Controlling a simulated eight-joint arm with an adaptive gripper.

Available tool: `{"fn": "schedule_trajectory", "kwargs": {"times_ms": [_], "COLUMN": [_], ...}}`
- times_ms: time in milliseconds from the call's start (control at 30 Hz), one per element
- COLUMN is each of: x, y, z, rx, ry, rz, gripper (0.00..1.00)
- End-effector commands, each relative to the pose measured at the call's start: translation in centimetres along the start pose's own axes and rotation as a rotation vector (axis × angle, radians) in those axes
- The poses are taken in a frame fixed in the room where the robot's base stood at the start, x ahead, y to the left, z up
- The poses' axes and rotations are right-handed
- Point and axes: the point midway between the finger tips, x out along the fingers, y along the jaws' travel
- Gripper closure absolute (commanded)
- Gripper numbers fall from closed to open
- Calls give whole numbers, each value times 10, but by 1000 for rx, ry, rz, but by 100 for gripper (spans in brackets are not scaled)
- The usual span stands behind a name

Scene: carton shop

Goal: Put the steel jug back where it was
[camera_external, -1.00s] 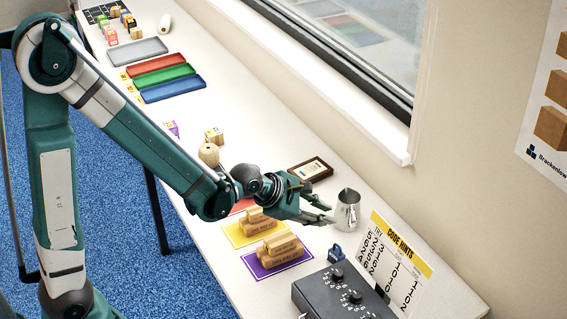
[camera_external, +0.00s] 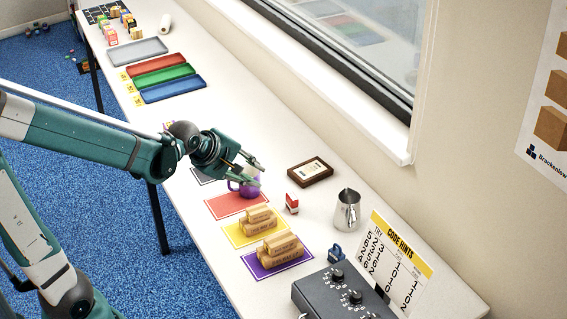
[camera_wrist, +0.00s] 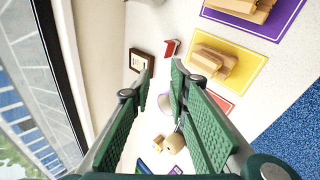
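The steel jug (camera_external: 347,210) stands upright on the white table, between the code-hints card and the framed plaque, in the external view. My gripper (camera_external: 262,175) is well to the left of it, just above a purple mug (camera_external: 249,189) by the red mat. In the wrist view the two green fingers (camera_wrist: 163,76) stand apart, with a pale rounded thing, perhaps the mug, partly showing beyond them. I see no contact with it. I cannot make out the jug clearly in the wrist view.
A red-and-white block (camera_external: 292,203) and a framed plaque (camera_external: 310,172) lie between my gripper and the jug. Wooden pieces sit on the yellow mat (camera_external: 234,235) and purple mat (camera_external: 258,271). A dark control box (camera_external: 340,293) and code-hints card (camera_external: 402,262) are near the jug.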

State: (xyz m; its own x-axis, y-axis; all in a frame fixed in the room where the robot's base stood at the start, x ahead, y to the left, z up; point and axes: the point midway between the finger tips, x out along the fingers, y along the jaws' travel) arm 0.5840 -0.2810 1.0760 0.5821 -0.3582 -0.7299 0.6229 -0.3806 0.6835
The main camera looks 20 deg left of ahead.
Motion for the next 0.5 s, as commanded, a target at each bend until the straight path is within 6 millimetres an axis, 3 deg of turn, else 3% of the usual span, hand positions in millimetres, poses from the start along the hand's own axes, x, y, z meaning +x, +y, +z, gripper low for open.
{"fn": "schedule_trajectory", "kwargs": {"times_ms": [100, 500], "x": [-22, -92], "y": [-9, -47], "z": [-24, -89], "rx": [97, 441], "ry": [33, 118], "rz": [-14, -91], "gripper": [82, 82]}}
